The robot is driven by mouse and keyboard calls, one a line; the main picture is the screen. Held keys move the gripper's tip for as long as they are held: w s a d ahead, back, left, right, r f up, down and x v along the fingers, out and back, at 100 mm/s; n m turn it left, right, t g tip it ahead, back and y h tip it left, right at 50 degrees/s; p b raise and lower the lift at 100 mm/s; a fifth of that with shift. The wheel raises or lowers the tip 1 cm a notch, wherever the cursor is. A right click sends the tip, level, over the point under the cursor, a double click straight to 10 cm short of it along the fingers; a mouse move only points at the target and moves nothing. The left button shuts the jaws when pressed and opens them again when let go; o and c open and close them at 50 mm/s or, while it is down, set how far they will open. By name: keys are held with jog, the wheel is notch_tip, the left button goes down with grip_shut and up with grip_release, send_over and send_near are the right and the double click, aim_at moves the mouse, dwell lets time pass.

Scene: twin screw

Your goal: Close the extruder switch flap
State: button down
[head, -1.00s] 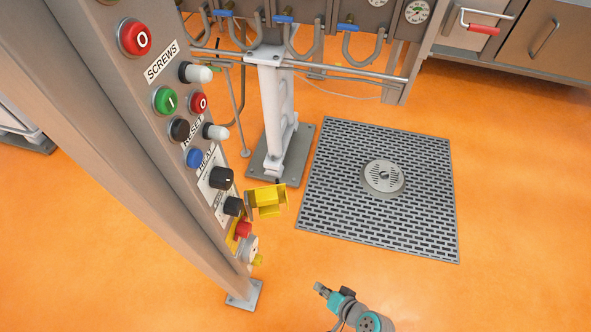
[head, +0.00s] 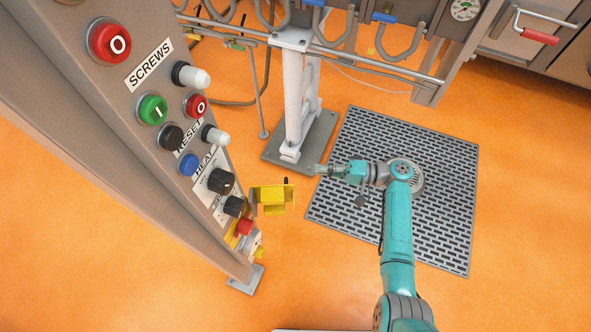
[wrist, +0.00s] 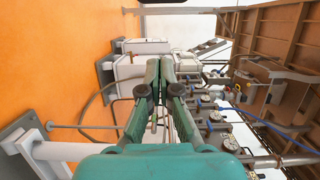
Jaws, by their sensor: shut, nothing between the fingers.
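The yellow flap (head: 272,198) stands out to the right from the lower part of the control panel (head: 120,82), swung open. Below it on the panel are a red knob (head: 244,227) and a yellow plate (head: 232,239), probably the switch that the flap belongs to. My gripper (head: 312,169) is to the right of the flap and higher in the head view, apart from it, with its tip pointing left. In the wrist view my gripper (wrist: 166,64) has its two green fingers together and empty. The flap is not seen in the wrist view.
The panel carries several buttons and dark knobs (head: 221,181) above the flap. A white post (head: 293,95) on a grey foot stands behind my gripper. Pipes with blue-handled valves (head: 383,17) run at the back. A floor grate (head: 440,230) lies beneath my arm.

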jog(key=s+a, duration=0.3)
jog(key=a, duration=0.5)
jog(key=shift+a+r, duration=0.3)
jog(key=shift+d, duration=0.1)
dwell(0.5)
